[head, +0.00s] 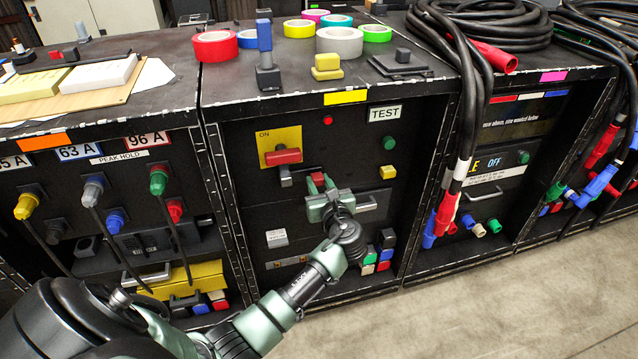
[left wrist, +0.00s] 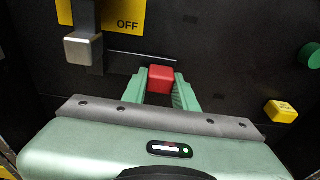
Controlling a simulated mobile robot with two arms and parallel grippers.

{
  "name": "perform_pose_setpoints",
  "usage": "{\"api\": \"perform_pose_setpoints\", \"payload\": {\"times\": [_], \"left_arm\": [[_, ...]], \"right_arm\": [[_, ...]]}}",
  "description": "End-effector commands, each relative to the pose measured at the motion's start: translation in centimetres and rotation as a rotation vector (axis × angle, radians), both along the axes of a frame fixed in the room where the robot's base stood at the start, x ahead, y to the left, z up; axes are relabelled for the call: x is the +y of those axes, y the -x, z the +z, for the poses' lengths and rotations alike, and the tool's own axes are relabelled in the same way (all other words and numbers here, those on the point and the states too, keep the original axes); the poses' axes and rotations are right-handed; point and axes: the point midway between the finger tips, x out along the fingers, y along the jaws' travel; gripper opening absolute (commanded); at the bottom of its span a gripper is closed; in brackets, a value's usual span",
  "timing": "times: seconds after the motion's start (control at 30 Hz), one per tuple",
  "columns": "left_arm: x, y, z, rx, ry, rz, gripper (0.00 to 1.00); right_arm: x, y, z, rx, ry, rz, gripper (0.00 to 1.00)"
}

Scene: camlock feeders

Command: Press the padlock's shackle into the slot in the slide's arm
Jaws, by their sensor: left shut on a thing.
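The padlock is a red block (head: 317,179), held in front of the middle black panel below and right of the yellow ON plate. My left gripper (head: 319,190) is shut on it. In the left wrist view the padlock body (left wrist: 161,79) sits between the two green fingertips. Its shackle is hidden. A grey block (left wrist: 83,49) of the slide stands left of the padlock; it also shows in the head view (head: 286,177). A dark flat arm (left wrist: 125,57) runs right from it, behind the padlock. I cannot tell whether the shackle touches the slot. My right gripper is out of view.
A green knob (head: 388,143) and a yellow button (head: 388,172) are to the right. A drawer handle (head: 366,203) is close to the gripper's right. Cables (head: 470,110) hang further right.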

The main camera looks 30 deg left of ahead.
Motion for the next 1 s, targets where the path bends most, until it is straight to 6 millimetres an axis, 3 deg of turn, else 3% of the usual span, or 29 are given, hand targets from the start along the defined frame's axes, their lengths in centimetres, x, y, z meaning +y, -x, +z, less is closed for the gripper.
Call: {"api": "perform_pose_setpoints", "payload": {"times": [0.2,0.23,0.3,0.67,0.73,1.0], "left_arm": [[0.6,-0.5,0.1,-0.001,-0.001,0.0,0.0],[0.6,-0.5,0.0,-0.001,-0.001,0.0,0.34],[0.6,-0.5,0.0,-0.001,-0.001,0.0,0.53],[0.3,-0.3,0.0,0.0,0.0,-0.001,0.54],[-0.2,0.1,0.2,0.001,0.0,-0.002,0.54],[-3.6,3.0,0.9,0.0,0.001,-0.003,0.54]], "right_arm": [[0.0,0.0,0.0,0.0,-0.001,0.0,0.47],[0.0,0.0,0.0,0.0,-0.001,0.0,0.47],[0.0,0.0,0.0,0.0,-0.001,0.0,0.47],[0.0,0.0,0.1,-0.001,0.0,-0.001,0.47],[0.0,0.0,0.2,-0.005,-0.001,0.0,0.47],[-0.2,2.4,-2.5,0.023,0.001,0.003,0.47]]}}
